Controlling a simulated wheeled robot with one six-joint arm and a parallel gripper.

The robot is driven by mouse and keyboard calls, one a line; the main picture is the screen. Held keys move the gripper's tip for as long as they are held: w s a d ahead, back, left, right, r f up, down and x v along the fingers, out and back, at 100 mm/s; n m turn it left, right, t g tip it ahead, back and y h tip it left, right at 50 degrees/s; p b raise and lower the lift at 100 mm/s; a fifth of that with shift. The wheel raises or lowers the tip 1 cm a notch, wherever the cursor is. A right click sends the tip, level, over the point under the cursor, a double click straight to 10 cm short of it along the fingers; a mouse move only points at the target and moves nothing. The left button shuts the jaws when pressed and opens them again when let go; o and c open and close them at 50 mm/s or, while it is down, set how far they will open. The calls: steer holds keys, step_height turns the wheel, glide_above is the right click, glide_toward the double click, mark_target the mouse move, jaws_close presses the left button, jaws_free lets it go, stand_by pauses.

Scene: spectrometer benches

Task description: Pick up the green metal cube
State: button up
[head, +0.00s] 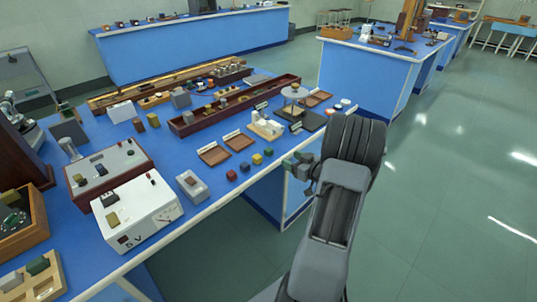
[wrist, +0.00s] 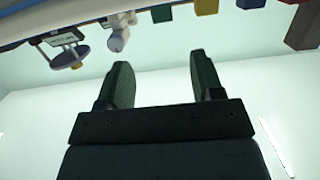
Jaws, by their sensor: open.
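The green metal cube (head: 268,152) sits on the blue bench top near its front edge, at the right end of a short row of small cubes. My gripper (head: 299,164) is just right of the green cube in the head view, by the bench edge and apart from the cube. In the wrist view its two dark fingers (wrist: 160,62) are spread, with nothing between them.
Beside the green cube are yellow (head: 257,159), blue (head: 245,166) and red (head: 231,175) cubes. Shallow brown trays (head: 214,153) lie behind them. A white block instrument (head: 266,126) and a round-topped stand (head: 294,93) are farther back. Open floor lies to the right.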

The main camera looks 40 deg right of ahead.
mark_target(270, 150)
steer(key=x, duration=1.2)
steer(key=shift+a, duration=0.3)
steer(key=shift+c, duration=0.2)
steer(key=c, duration=1)
steer(key=shift+o, duration=0.2)
steer(key=shift+r, duration=0.1)
